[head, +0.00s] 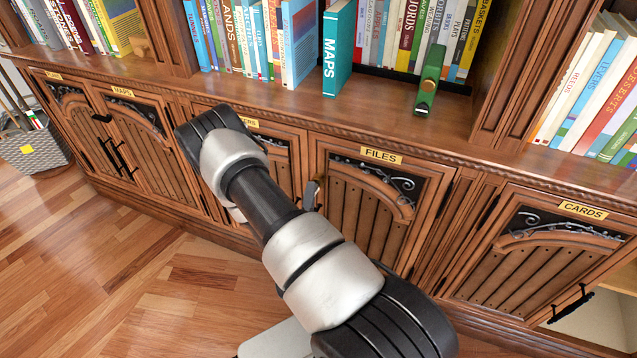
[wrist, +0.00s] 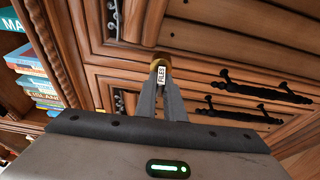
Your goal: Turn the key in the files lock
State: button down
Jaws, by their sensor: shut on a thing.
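The files door (head: 365,215) is in the middle of the head view, under a brass FILES label (head: 381,155). It looks closed. In the wrist view my gripper (wrist: 168,88) is shut on the key, whose white FILES tag (wrist: 161,74) shows between or just beyond the fingertips. A brass lock piece (wrist: 158,60) shows right behind the tag. The key's shaft is hidden, so I cannot tell how far it sits in the lock or how it is turned. In the head view my arm covers most of the gripper.
The cards door (head: 545,245) is at the right, with an open space below it. Black bar handles (wrist: 255,90) stand out from nearby doors. Above the doors a shelf holds books, a teal MAPS book (head: 338,48) and a green object (head: 430,80).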

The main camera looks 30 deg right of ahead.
dwell(0.4)
jog(key=c, duration=1.8)
grip_release()
jog(key=shift+o, duration=0.2)
jog(key=p+v, duration=0.2)
jog(key=v, duration=1.5)
jog(key=shift+s+f+p, duration=0.2)
jog(key=shift+p, duration=0.2)
jog(key=shift+a, duration=0.1)
